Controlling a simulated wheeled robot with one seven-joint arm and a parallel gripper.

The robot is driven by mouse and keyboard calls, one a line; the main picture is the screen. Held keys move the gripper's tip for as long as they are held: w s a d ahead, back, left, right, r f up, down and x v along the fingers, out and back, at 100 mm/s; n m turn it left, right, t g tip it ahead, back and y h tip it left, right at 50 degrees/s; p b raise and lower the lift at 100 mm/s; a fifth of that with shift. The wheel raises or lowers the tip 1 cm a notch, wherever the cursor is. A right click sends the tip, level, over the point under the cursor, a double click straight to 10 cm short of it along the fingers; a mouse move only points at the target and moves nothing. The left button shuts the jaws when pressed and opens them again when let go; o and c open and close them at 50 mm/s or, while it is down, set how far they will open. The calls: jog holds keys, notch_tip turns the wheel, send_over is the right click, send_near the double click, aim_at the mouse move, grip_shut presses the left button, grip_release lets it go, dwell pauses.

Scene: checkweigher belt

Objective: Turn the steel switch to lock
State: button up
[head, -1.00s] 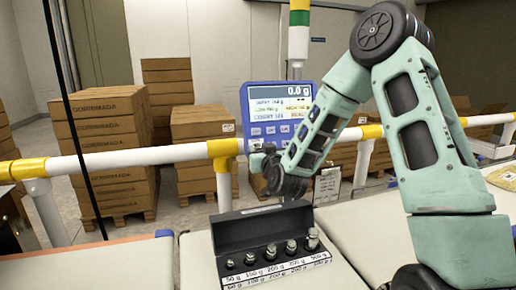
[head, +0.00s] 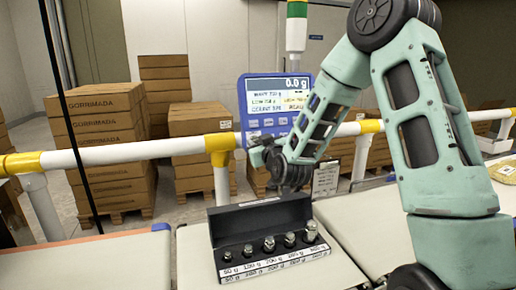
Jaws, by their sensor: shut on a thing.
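The blue indicator panel (head: 243,101) stands behind the belt with a lit display reading 0.0 g. My gripper (head: 256,152) is at the lower left of this panel, small and partly covered by my own wrist. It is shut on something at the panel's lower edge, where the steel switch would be. The switch itself is hidden behind my gripper and wrist, so its position cannot be read.
An open black case of weights (head: 258,221) stands on the pale belt (head: 195,262) below my gripper. A white and yellow guard rail (head: 120,155) runs behind the belt. Stacked cartons (head: 105,150) stand beyond it.

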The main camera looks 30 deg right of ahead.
jog(key=n+b, duration=0.1)
jog(key=n, duration=0.1)
jog(key=n+y+b, duration=0.1)
jog(key=n+b, duration=0.1)
jog(key=shift+f+n+y, duration=0.1)
jog(key=shift+n+y, duration=0.2)
jog(key=shift+d+r+n+g+y+b, duration=0.1)
jog(key=shift+n+g+y+b, duration=0.35)
jog(key=shift+n+b, duration=1.15)
jog(key=shift+d+r+n+g+y+b, duration=0.1)
jog(key=shift+n+g+y+b, duration=0.35)
jog(key=shift+n, duration=2.2)
jog(key=shift+r+n+g+y+b, duration=0.1)
jog(key=shift+n+g+y+b, duration=0.3)
jog(key=shift+n+b, duration=1.2)
jog(key=shift+n+p, duration=0.5)
jog(key=shift+n, duration=0.15)
jog(key=o, duration=0.7)
jog(key=p+v, duration=0.1)
jog(key=v, duration=1.6)
jog(key=shift+s+r+p, duration=0.2)
jog(key=shift+p, duration=0.1)
